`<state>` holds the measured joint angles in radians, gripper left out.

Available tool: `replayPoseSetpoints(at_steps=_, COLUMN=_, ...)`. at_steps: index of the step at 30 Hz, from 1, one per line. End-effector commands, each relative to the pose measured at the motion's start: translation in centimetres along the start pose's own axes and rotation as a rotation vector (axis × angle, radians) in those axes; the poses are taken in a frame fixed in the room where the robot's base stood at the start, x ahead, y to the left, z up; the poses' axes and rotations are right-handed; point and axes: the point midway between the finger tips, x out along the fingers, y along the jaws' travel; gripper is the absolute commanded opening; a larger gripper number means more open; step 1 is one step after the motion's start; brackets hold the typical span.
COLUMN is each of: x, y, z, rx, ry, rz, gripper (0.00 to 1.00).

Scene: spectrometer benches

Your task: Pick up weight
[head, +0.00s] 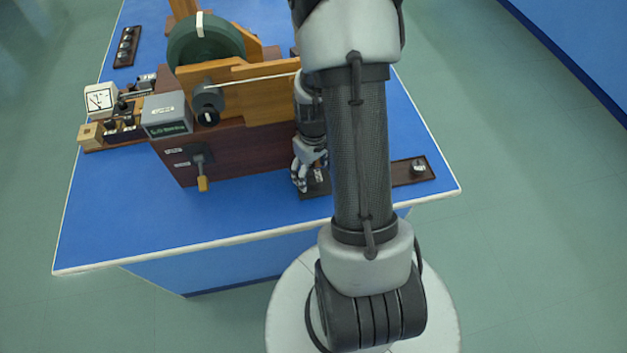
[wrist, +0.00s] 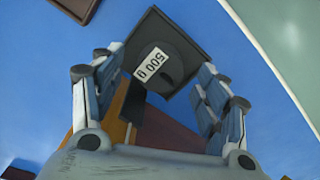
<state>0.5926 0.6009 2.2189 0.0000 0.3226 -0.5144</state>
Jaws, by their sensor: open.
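In the wrist view a dark weight (wrist: 170,62) with a white "500 g" label lies on a dark square plate (wrist: 183,22), seen between my gripper's fingers. My gripper (wrist: 158,78) is open, with one finger on each side of the weight in the picture. I cannot tell whether the fingers touch it. In the head view my gripper (head: 310,178) is low over the blue bench, beside the wooden apparatus. The weight is mostly hidden there by my gripper and arm.
The wooden apparatus (head: 270,95) with a green wheel (head: 205,42) stands left of my gripper. A brown board (head: 402,173) with a small metal knob lies to the right, partly behind my arm. The blue bench (head: 160,225) is clear at its front left.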

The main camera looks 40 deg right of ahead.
Motion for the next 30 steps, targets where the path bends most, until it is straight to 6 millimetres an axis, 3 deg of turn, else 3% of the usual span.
replayPoseSetpoints(at_steps=3, x=2.0, y=0.0, z=0.0, rx=0.0, ry=-0.002, rz=-0.001, gripper=0.68)
replayPoseSetpoints(at_steps=11, x=2.1, y=0.0, z=0.0, rx=0.0, ry=0.001, rz=0.001, gripper=0.68)
replayPoseSetpoints(at_steps=30, x=2.1, y=0.0, z=0.0, rx=0.0, ry=0.001, rz=0.001, gripper=0.25)
